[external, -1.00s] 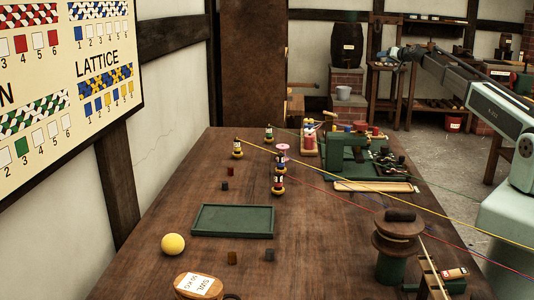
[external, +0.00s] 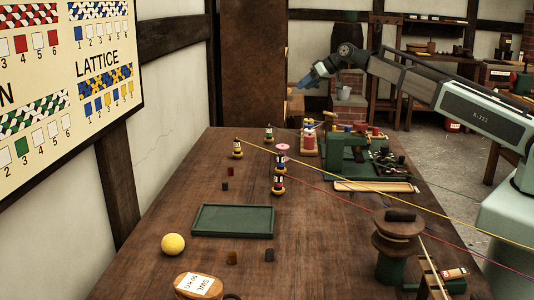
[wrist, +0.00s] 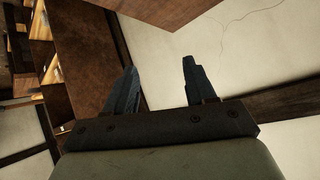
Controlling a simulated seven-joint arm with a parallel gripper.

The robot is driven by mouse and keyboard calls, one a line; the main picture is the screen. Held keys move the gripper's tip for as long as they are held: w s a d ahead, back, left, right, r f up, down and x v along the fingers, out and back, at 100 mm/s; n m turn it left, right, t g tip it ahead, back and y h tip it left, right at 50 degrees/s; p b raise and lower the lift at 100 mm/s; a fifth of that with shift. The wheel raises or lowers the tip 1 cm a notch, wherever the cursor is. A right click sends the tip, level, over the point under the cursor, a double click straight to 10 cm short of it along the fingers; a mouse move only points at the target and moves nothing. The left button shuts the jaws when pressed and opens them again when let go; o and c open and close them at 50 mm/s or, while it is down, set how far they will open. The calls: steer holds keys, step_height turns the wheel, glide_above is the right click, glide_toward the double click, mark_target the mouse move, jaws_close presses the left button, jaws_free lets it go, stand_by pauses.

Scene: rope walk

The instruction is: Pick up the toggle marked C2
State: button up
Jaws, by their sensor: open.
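No marking C2 can be read in any view, so I cannot tell which thing is that toggle. Small dark peg-like pieces stand on the wooden table (external: 150,245): one brown piece (external: 231,172) with another (external: 225,186) near it left of centre, and a brown piece (external: 232,257) and a darker piece (external: 269,255) in front of the green tray (external: 204,221). Several labelled, banded bobbins (external: 279,183) stand near the middle. My gripper (external: 308,83) is high beyond the table's far end, open and empty. Its parted fingers show in the wrist view (wrist: 159,70) against wall and timber.
Yellow and red cords cross the table's right side. A green block stand (external: 345,150) and a wooden spool post (external: 397,235) stand on the right. A yellow ball (external: 173,244) and a labelled wooden block (external: 198,287) lie front left. The table's left side is mostly clear.

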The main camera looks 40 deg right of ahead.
steer(key=s+a+f+n+g, duration=0.1)
steer(key=s+a, duration=0.2)
steer(key=a, duration=0.3)
steer(key=s+a+f+n+g, duration=0.1)
steer(key=s+a, duration=0.3)
steer(key=a, duration=0.2)
steer(key=n+g+h, duration=0.1)
steer(key=n+g, duration=0.3)
steer(key=n, duration=0.1)
glide_toward(279, 173)
steer(key=x, duration=0.5)
steer(key=shift+d+f, duration=0.15)
steer(key=shift+f, duration=0.15)
steer(key=shift+x, duration=2.65)
steer(key=shift+r, duration=0.1)
steer(key=shift+c, duration=0.5)
jaws_close()
